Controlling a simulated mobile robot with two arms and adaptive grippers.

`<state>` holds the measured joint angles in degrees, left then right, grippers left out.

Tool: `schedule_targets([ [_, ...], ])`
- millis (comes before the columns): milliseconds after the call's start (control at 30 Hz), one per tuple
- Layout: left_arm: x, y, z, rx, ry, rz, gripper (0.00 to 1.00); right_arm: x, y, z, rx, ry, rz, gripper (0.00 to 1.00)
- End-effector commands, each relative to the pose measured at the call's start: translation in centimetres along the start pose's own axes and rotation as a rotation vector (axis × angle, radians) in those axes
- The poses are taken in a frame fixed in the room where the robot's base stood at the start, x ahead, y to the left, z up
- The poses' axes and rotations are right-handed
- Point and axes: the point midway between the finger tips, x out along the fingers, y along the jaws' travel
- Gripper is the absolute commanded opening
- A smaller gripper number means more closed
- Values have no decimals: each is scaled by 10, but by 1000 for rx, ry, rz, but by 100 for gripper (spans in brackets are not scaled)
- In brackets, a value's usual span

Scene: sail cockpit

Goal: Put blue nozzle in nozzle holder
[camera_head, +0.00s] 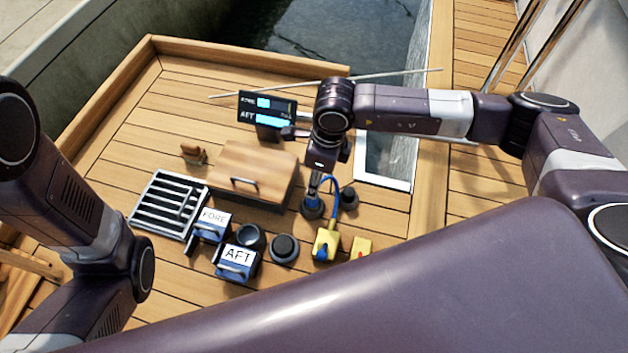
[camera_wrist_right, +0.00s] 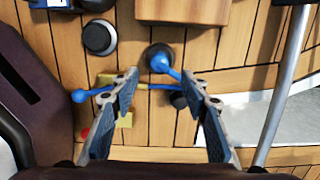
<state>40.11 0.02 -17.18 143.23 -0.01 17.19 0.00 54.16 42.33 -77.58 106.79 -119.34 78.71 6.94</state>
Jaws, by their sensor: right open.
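The blue nozzle (camera_head: 325,187) shows as a curved blue piece just under my right gripper (camera_head: 316,180) in the head view. In the right wrist view a blue end of it (camera_wrist_right: 161,63) lies over a dark round cup (camera_wrist_right: 152,51), which looks like the nozzle holder. I cannot tell whether it sits inside. The cup also shows in the head view (camera_head: 312,209). My right gripper (camera_wrist_right: 158,88) is open, its two fingers apart on either side of the blue piece, with no grip visible. My left gripper is out of view; only my left arm shows.
A yellow block with a blue knob (camera_head: 326,244) and one with a red knob (camera_head: 361,246) stand nearby. A wooden hatch (camera_head: 250,165), grating (camera_head: 160,203), FORE box (camera_head: 210,226), AFT box (camera_head: 237,263) and black knob (camera_head: 284,248) crowd the left. A display (camera_head: 267,115) stands behind.

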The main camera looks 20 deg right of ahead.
Motion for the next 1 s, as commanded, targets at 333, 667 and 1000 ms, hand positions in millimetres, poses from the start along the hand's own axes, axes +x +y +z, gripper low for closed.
schedule_targets([
  [333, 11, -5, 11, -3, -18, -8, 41, -33, 0, 0, 0, 1, 0, 42],
  [667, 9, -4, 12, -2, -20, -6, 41, -33, 0, -1, 0, 1, 0, 42],
  [1000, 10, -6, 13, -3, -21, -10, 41, -36, 17, 5, -4, -12, 46, 42],
])
